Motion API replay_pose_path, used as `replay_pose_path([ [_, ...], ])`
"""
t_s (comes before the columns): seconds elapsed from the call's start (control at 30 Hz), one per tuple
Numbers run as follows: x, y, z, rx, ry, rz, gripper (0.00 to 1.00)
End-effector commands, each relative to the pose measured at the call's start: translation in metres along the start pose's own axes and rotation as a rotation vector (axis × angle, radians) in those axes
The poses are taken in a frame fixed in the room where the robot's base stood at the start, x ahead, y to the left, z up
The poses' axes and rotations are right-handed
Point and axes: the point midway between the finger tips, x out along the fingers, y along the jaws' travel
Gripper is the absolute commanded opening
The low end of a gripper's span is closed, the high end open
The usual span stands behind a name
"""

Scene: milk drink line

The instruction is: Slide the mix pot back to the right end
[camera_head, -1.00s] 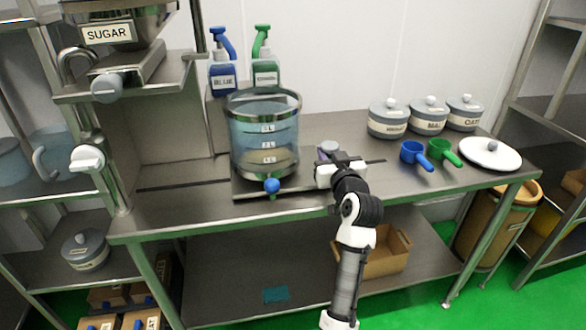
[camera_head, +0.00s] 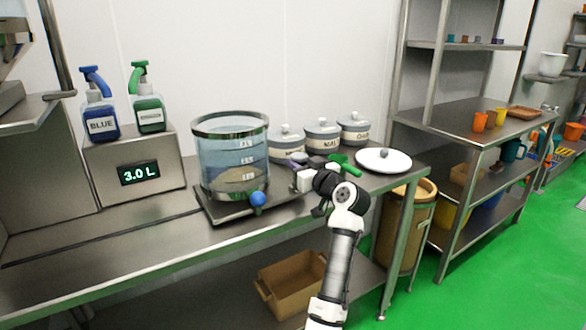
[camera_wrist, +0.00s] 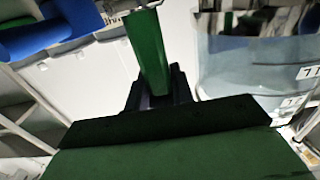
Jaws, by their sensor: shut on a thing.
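The mix pot (camera_head: 232,155) is a clear cylinder with steel rims, volume marks, a pale layer in its bottom and a blue knob (camera_head: 258,199) at the front. It stands upright on a dark sliding base (camera_head: 222,212) on the steel counter. In the wrist view, the pot (camera_wrist: 245,60) is at the right beside my gripper (camera_wrist: 158,90).
Lidded grey jars (camera_head: 322,138) stand behind the pot. Blue (camera_head: 100,118) and green (camera_head: 148,110) bottles stand on a box reading 3.0 L (camera_head: 139,173). A blue scoop (camera_wrist: 40,38) shows in the wrist view.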

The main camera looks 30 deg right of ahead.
Motion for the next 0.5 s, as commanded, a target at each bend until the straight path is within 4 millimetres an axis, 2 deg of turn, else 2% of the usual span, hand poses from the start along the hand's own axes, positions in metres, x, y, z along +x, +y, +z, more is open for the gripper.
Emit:
replay_pose_path([
  [0.27, -0.0013, 0.0049, -0.0016, -0.001, 0.003, 0.013, 0.00],
  [0.3, -0.0013, 0.0049, -0.0017, -0.001, 0.003, 0.013, 0.28],
  [0.43, -0.0011, 0.0041, -0.0017, -0.001, 0.003, 0.011, 0.45],
  [0.5, -0.0009, 0.0035, -0.0016, -0.001, 0.003, 0.009, 0.45],
])
